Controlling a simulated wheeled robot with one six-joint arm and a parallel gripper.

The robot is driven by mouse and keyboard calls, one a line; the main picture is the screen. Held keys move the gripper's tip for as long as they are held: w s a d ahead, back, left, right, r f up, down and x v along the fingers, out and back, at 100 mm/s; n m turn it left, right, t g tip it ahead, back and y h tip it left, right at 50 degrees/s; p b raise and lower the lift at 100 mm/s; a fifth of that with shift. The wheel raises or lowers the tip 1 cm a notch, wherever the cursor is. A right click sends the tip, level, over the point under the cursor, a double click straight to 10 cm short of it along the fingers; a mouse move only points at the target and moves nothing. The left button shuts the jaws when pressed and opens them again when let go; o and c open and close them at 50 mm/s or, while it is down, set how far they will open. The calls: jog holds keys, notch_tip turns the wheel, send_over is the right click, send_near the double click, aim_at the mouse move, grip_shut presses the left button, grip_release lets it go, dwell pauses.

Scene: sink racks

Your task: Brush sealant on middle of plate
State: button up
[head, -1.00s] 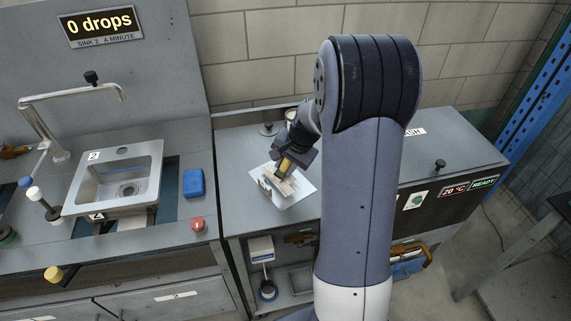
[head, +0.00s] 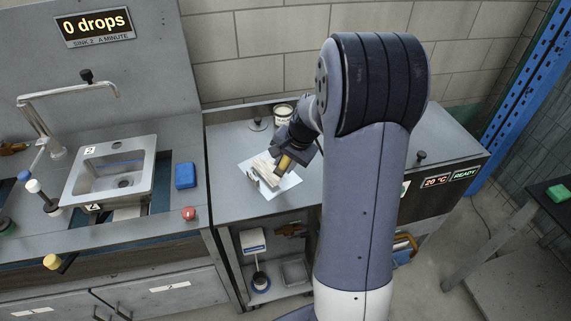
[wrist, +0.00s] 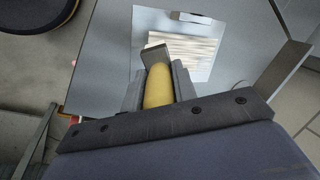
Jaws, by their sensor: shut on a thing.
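My gripper (head: 290,158) is shut on a brush (wrist: 157,85) with a yellow handle, a grey metal ferrule and a pale bristle tip. The brush also shows in the head view (head: 283,163). A white sheet (wrist: 150,20) lies on the grey counter, with a pale, streaked plate (wrist: 190,52) on it. In the wrist view the brush tip overlaps the plate's left edge; whether it touches is unclear. In the head view the sheet (head: 287,184) lies just below and left of my gripper, with the plate (head: 260,170) partly hidden by it.
A small pale tin (head: 283,113) stands at the back of the counter. To the left are a sink (head: 112,180) with a tall tap, a blue block (head: 185,176) and a red button (head: 189,214). A side table (head: 545,205) with a green block stands at the right.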

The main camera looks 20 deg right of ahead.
jog(key=shift+r+p, duration=1.6)
jog(key=shift+r, duration=0.95)
jog(key=shift+d+f, duration=0.1)
jog(key=shift+s+d+f+h+b, duration=0.3)
jog(key=shift+d+f+b, duration=0.1)
jog(key=shift+b, duration=0.25)
jog(key=shift+s+d+t, duration=0.1)
jog(key=shift+d+t, duration=0.2)
jog(key=shift+r+b, duration=0.15)
jog(key=shift+b, duration=0.4)
